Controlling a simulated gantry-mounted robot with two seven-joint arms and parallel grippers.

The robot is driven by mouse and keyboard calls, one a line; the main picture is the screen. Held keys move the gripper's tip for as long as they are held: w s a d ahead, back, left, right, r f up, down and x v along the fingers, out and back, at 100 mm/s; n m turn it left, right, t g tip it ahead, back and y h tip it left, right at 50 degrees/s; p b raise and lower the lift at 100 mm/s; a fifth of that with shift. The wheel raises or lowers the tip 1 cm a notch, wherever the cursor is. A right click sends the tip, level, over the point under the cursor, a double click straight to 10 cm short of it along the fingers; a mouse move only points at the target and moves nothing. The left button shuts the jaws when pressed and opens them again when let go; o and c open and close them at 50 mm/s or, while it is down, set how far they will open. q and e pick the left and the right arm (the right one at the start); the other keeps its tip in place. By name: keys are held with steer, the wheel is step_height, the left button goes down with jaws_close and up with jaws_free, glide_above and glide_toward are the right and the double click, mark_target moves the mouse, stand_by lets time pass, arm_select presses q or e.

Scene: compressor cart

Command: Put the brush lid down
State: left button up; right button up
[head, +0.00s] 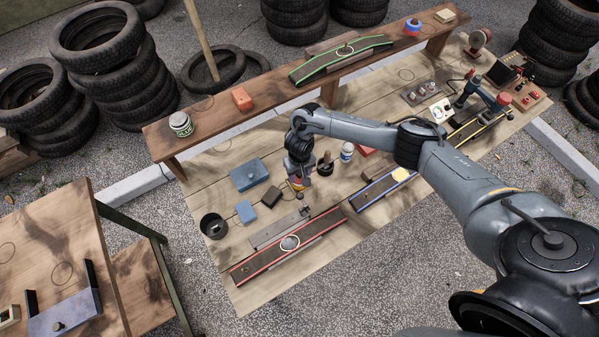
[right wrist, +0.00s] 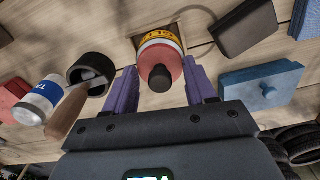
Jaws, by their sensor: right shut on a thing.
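My right gripper (head: 298,178) is low over the middle of the workbench. In the right wrist view its two purple fingers (right wrist: 162,82) are on either side of a round red piece with a black knob (right wrist: 160,72), which I take to be the brush lid. A yellow band with dark marks shows behind the red part. Its underside is hidden, so I cannot tell whether it touches the bench. My left gripper is not in view.
Beside the gripper are a black pot (head: 325,166) with a wooden handle in it, a white bottle (head: 347,152), a dark block (head: 271,196) and a blue box (head: 249,175). A red-edged strip (head: 265,262) lies in front. The raised shelf (head: 215,112) runs behind.

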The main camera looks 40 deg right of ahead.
steer(key=shift+f, duration=0.15)
steer(key=o, duration=0.9)
steer(key=shift+o, duration=0.2)
step_height(320, 180, up, 11)
steer(key=p, duration=0.3)
steer(key=s+a+r+n+t+y, duration=0.1)
steer(key=s+a+n+t+y, duration=0.2)
steer(key=a, duration=0.9)
steer(key=s+a+r+n+t+y, duration=0.1)
steer(key=s+a+n+t, duration=0.25)
steer(key=a, duration=0.95)
steer(key=s+d+r+g+h, duration=0.1)
steer(key=s+d+r+h, duration=0.1)
steer(key=s+d, duration=0.5)
steer(key=s+d+r+g+h, duration=0.1)
steer(key=s+d+r+g, duration=0.1)
steer(key=s+d, duration=0.6)
steer(key=shift+s+d+r+m+h+p, duration=0.3)
steer(key=shift+s+r+m+h+p, duration=0.15)
steer(key=shift+r, duration=0.4)
